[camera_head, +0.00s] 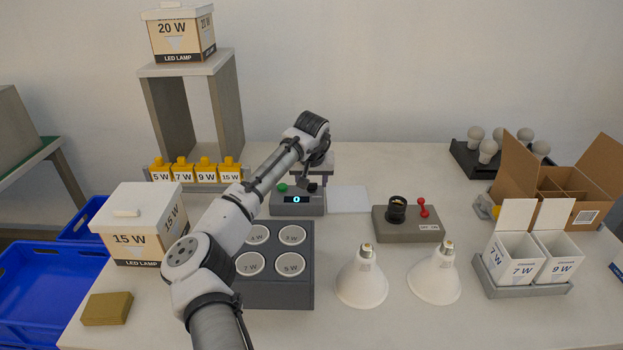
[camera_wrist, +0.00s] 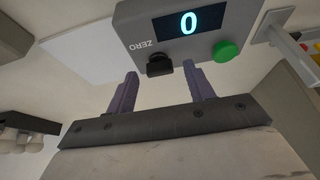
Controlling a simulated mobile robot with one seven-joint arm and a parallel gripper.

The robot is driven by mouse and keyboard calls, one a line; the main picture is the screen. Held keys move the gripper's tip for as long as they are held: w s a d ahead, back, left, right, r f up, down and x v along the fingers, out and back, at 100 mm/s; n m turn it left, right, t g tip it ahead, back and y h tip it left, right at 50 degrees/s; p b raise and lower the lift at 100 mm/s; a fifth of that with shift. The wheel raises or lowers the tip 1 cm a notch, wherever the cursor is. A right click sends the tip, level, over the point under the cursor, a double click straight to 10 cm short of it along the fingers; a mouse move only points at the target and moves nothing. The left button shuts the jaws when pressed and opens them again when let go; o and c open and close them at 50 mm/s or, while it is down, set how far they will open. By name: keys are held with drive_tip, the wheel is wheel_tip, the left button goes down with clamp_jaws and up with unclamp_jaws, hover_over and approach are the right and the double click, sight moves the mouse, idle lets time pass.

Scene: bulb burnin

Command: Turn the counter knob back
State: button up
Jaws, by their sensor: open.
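The grey counter (camera_head: 297,208) stands on the table below my arm, its display reading 0. In the wrist view the counter (camera_wrist: 215,40) fills the top, with a green button (camera_wrist: 224,52) and a black knob (camera_wrist: 159,65) beside the word ZERO. My gripper (camera_wrist: 160,77) is open, its two purple-grey fingers pointing at the counter. The knob lies in line with the gap between the fingertips, with space showing on both sides. I cannot tell whether it is between the tips or just beyond them.
A grey block of round sockets (camera_head: 308,266) sits in front of the counter. Right of it are a grey box with a red lever (camera_head: 409,231) and two white lamps (camera_head: 361,277). A rack of yellow-topped blocks (camera_head: 196,173) stands left, a white pad (camera_head: 349,199) right.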

drive_tip(key=shift+w+f, duration=0.1)
drive_tip(key=shift+f, duration=0.15)
drive_tip(key=c, duration=1)
